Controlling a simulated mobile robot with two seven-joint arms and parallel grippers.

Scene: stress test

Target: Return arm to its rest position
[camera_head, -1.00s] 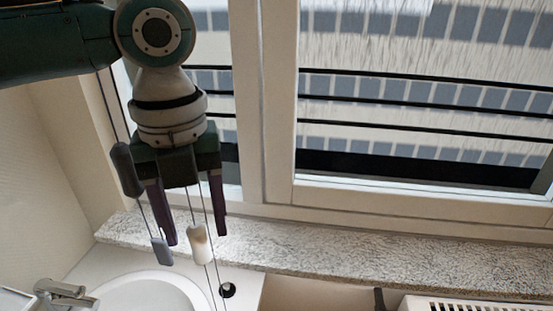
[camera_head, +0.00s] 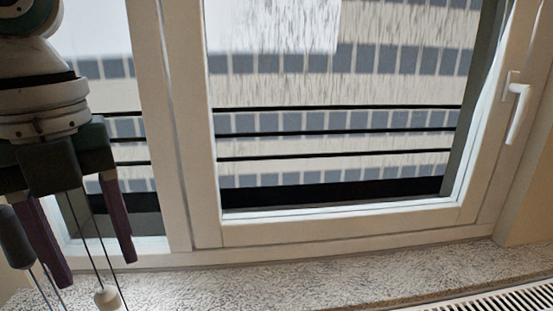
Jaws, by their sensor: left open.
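My left gripper (camera_head: 97,272) hangs at the left edge of the head view, pointing down in front of the window. Its two dark purple fingers are apart. No object shows held between them. Thin cords run down beside and between the fingers, and I cannot tell whether they touch the gripper. The upper part of my left arm is cut off by the picture edge. My right gripper is not in view.
Behind are the window frame (camera_head: 185,130), a speckled sill (camera_head: 300,282) and a white handle (camera_head: 517,113). A radiator grille (camera_head: 500,302) is at bottom right.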

